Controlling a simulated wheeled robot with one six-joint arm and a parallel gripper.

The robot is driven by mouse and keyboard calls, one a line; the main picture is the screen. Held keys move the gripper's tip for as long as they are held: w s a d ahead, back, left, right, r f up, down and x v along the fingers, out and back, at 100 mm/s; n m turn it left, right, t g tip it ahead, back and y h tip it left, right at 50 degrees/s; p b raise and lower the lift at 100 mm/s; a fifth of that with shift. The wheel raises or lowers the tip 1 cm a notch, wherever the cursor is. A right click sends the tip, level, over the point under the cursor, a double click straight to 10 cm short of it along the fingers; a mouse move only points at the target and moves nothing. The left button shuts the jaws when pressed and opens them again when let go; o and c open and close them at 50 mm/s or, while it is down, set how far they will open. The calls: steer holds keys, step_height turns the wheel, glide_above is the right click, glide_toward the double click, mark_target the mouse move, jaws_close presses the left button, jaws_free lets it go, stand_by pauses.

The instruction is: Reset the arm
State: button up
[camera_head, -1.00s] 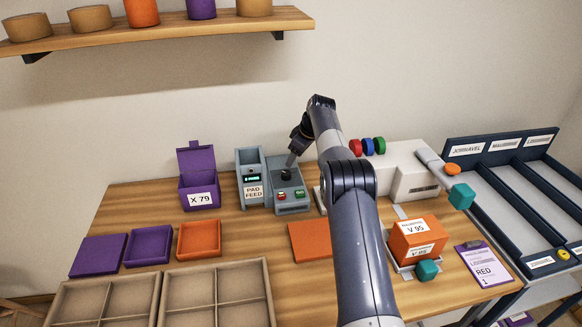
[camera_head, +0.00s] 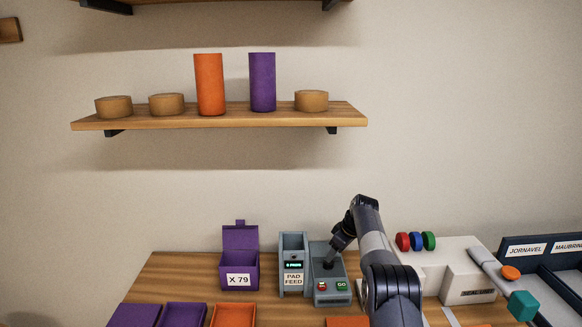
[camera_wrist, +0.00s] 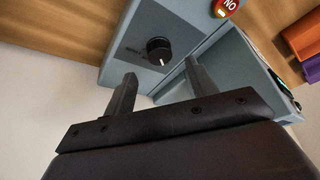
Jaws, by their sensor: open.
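My gripper (camera_head: 329,262) is at the grey pad feed machine (camera_head: 292,279), over the top of its right-hand control box. In the wrist view my gripper's two fingers (camera_wrist: 160,84) are spread apart with nothing between them. Beyond them is a black knob (camera_wrist: 158,50) with a white mark on the grey panel. The fingers look clear of the knob, but the exact gap is hard to tell. In the head view the gripper tip partly covers the top of the box. My arm reaches up from the lower right.
A purple box marked X 79 (camera_head: 239,272) stands left of the machine. A white machine (camera_head: 447,265) with coloured discs stands right of my arm. Orange and purple trays lie at the front. A shelf (camera_head: 230,116) with cylinders hangs above, with bare wall between.

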steer(key=shift+p+x, duration=0.5)
steer(key=shift+x, duration=2.25)
